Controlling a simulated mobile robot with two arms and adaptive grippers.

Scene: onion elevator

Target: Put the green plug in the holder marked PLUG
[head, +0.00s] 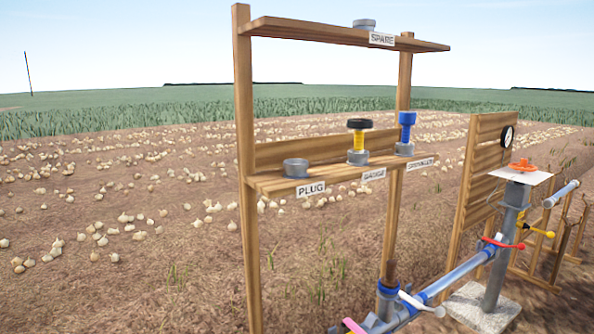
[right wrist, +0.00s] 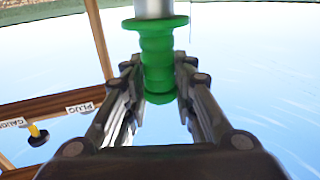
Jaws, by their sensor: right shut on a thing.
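The green plug (right wrist: 158,48) is in the right wrist view, between the two fingers of my right gripper (right wrist: 158,85), which is shut on it. A pale grey cylinder (right wrist: 154,8) meets the plug's flange at the picture's top edge; I cannot tell whether it is part of the plug. The holder marked PLUG (head: 296,168) is a grey ring on the left of the lower shelf in the head view, with nothing seen standing in it. Its PLUG label (right wrist: 80,109) shows upside down at left in the right wrist view. My left gripper is in neither view.
The lower shelf also bears a yellow and black gauge (head: 358,138) and a blue sprinkler (head: 406,128) in holders. A grey holder marked SPARE (head: 364,24) is on the upper shelf (head: 310,31).

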